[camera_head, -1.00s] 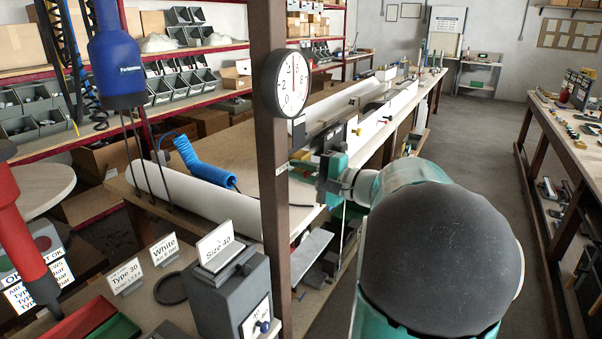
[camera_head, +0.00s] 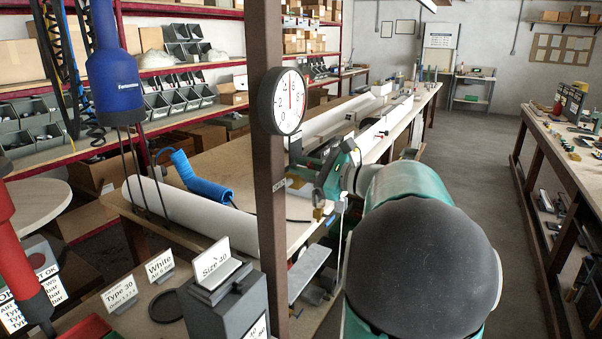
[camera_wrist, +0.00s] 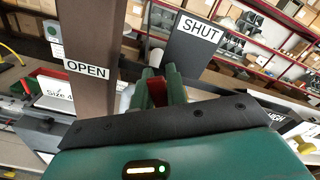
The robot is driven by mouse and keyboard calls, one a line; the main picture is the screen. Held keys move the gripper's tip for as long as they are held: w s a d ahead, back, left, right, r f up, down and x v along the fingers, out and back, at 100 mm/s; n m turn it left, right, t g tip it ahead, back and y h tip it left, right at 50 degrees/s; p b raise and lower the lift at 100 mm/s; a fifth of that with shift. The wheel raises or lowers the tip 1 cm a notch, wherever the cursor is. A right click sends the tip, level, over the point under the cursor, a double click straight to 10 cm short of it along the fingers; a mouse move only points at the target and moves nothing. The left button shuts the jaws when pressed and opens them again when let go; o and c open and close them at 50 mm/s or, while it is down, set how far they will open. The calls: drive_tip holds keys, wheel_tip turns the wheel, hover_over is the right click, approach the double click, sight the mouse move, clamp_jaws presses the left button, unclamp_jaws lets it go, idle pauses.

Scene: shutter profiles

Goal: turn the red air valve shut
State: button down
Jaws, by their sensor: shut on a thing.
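In the wrist view, the red air valve handle (camera_wrist: 157,92) shows as a small red piece between my green fingertips. My gripper (camera_wrist: 160,84) is shut on it. The rest of the valve is hidden behind the dark gripper body. An OPEN label (camera_wrist: 86,69) is on the brown post to the left, and a SHUT label (camera_wrist: 199,28) is on a grey panel to the upper right. In the head view, my gripper (camera_head: 326,190) is just right of the post, by the bench edge; the valve cannot be made out there.
A brown post (camera_head: 269,190) with a round gauge (camera_head: 288,101) stands left of my arm. Behind are a long bench with a white tube (camera_head: 190,212) and a coiled blue hose (camera_head: 203,180). A grey box (camera_head: 225,300) stands at the front. The right aisle floor is clear.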

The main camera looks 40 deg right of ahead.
drive_tip(key=shift+w+d+r+m, duration=0.15)
drive_tip(key=shift+d+m, duration=0.35)
drive_tip(key=shift+m, duration=0.55)
drive_tip(key=shift+w+d+r+m, duration=0.15)
drive_tip(key=shift+d+m, duration=0.3)
drive_tip(key=shift+m, duration=0.65)
drive_tip(key=shift+w+d+m, duration=0.15)
drive_tip(key=shift+d+m, duration=0.35)
drive_tip(key=shift+m, duration=0.55)
drive_tip(key=c, duration=1.5)
unclamp_jaws()
drive_tip(key=shift+o, duration=0.5)
drive_tip(key=shift+s, duration=0.1)
drive_tip(key=v, duration=1.3)
drive_tip(key=shift+s, duration=0.3)
